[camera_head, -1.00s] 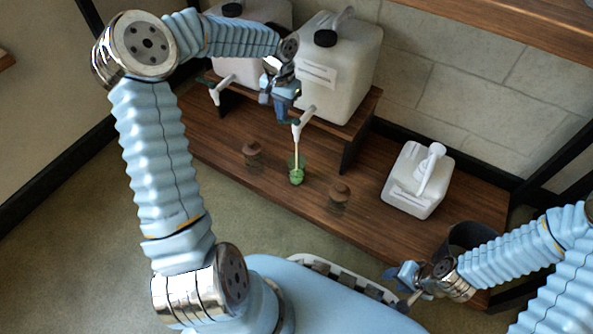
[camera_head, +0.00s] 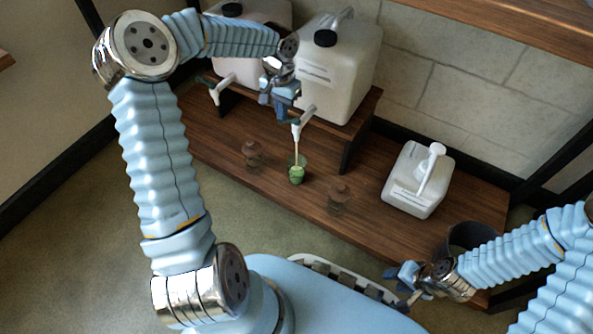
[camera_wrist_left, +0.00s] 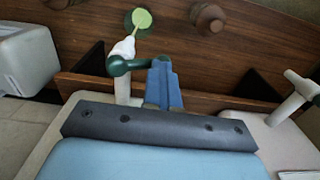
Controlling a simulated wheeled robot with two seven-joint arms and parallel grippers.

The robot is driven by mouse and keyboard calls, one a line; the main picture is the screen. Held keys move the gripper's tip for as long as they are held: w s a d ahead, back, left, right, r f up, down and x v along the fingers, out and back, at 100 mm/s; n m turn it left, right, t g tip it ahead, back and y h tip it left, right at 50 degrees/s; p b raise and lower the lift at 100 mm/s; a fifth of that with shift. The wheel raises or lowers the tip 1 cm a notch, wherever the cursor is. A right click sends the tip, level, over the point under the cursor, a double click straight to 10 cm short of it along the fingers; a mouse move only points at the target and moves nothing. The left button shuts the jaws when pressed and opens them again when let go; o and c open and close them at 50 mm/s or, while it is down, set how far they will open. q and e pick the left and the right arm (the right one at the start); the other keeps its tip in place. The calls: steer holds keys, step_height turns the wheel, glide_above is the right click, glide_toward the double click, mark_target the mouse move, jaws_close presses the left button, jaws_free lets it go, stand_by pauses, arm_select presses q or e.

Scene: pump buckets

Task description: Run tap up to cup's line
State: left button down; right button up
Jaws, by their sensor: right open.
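A clear cup (camera_head: 297,174) stands on the wooden shelf with green liquid in it. A pale green stream (camera_head: 297,150) runs into it from the white tap (camera_head: 299,126) of the right-hand large jug (camera_head: 338,75). The cup's line is too small to make out. My left gripper (camera_head: 285,104) is at that tap, its fingers together beside the green tap handle (camera_wrist_left: 122,66) in the left wrist view, where the cup (camera_wrist_left: 139,20) shows beyond the tap. The handle's far end meets the fingertips. My right gripper (camera_head: 400,284) is open and empty at the lower right.
A second large jug (camera_head: 240,65) with its own tap (camera_head: 217,92) stands left. Two brownish clear cups (camera_head: 252,155) (camera_head: 339,198) flank the filling cup. A small white canister (camera_head: 418,180) and a dark round container (camera_head: 470,238) stand right.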

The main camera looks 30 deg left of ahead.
arm_select(q)
steer(key=shift+s+f, duration=0.25)
steer(key=shift+f, duration=0.25)
steer(key=r+p, duration=0.3)
steer(key=r, duration=0.1)
steer(key=r+p, duration=0.3)
steer(key=shift+w+r, duration=0.2)
steer(key=shift+r, duration=0.15)
steer(key=shift+f, duration=0.1)
stand_by(0.4)
